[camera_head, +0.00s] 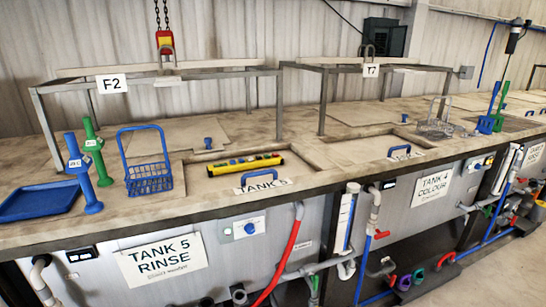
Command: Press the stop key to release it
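I cannot pick out a key marked stop for certain. A small control panel (243,229) with a round blue knob (250,228) sits on the front of the tank labelled TANK 5 RINSE; a small blue-edged tag is at its left. A similar panel (481,164) is on the front of TANK 4 COLOUR at the right, with a blue knob and a small reddish spot too small to read. Whether any key is pressed in cannot be told. My gripper is not in view.
A stone-like counter (240,211) runs across the tanks. On it are a blue tray (40,201), blue and green upright tools (82,170), a blue wire basket (149,178) and a yellow level (245,164). Hoses, including a red one (285,260), hang below the front edge.

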